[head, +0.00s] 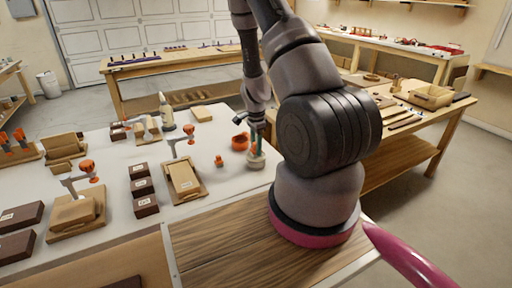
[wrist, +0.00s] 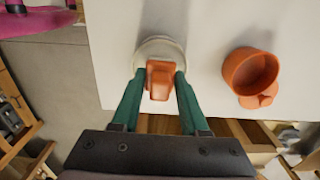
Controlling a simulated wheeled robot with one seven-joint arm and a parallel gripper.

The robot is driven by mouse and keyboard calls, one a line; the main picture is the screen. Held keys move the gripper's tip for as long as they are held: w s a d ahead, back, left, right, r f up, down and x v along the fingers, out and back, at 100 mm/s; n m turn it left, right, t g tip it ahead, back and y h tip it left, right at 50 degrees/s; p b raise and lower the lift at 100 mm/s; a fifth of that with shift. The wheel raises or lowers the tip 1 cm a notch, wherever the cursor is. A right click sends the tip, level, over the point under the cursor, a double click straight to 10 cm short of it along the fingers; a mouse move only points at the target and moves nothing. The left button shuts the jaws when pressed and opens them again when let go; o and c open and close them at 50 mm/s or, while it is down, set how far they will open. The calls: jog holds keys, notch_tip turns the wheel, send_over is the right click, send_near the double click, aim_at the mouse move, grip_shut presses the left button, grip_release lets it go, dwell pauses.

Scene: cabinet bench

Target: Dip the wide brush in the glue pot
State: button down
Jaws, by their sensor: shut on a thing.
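My gripper (head: 257,146) points down near the right end of the white bench top. In the wrist view its green fingers (wrist: 156,100) are shut on an orange piece (wrist: 160,78), seen end-on, which looks like the wide brush's handle. The bristles are hidden. Directly below is a round cream pot (wrist: 148,50), which also shows under the fingers in the head view (head: 255,164). I cannot tell whether the brush is inside it or just above. An orange cup-like pot (wrist: 250,72) with a side handle stands close by, also in the head view (head: 239,142). Which pot holds glue is unclear.
A small orange object (head: 219,160) stands left of the pots. A wooden block on a board (head: 185,178), an orange-handled clamp (head: 188,131), dark boxes (head: 143,187) and a pale bottle (head: 166,112) stand further left. The bench edge is close to the cream pot.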

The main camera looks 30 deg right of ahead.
dwell(0.4)
jog(key=shift+r, duration=3.5)
